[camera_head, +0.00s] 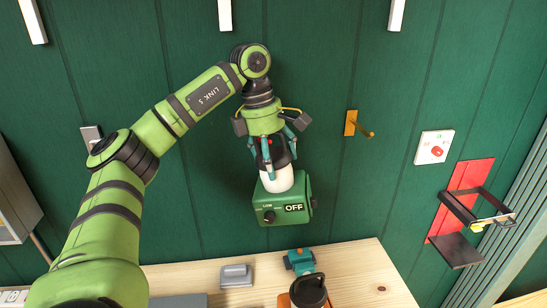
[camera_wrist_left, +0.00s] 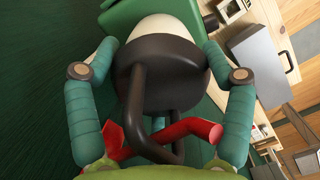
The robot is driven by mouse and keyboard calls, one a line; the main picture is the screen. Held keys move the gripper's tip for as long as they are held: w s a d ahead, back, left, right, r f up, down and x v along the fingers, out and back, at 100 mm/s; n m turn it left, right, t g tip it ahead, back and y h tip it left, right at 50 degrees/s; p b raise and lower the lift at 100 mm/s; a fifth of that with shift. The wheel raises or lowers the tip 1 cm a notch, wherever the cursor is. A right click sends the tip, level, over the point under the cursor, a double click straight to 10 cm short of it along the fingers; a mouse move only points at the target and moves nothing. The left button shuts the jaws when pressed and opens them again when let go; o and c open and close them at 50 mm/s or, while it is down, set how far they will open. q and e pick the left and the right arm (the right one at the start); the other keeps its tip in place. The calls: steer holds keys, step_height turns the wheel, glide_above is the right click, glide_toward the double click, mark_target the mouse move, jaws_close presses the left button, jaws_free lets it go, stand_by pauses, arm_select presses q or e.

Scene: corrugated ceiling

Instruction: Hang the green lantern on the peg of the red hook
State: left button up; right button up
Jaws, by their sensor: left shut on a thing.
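The green lantern (camera_head: 275,214) has a green base marked OFF, a white globe and a black cap. It hangs upright near the green wall, above the bench. My left gripper (camera_head: 275,165) is shut on its upper part, with fingers on both sides of the black cap (camera_wrist_left: 190,85) in the left wrist view. The lantern's black wire handle (camera_wrist_left: 137,105) stands up from the cap. The red hook (camera_wrist_left: 190,128) lies between the fingers there, its peg crossing the handle. Whether the handle rests on it I cannot tell. In the head view the gripper hides most of the hook. My right gripper is out of view.
An ochre hook (camera_head: 351,123) is on the wall to the right. Farther right are a white switch box (camera_head: 434,147) and a red panel with a black bracket (camera_head: 470,180). Below is a wooden bench (camera_head: 365,270) with a grey block (camera_head: 236,275) and a teal-and-orange item (camera_head: 300,262).

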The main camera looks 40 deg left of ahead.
arm_select(q)
steer(key=shift+r, duration=0.15)
steer(key=o, duration=1.6)
steer(key=shift+s, duration=0.15)
steer(key=shift+r, duration=0.15)
steer(key=shift+v, duration=3.85)
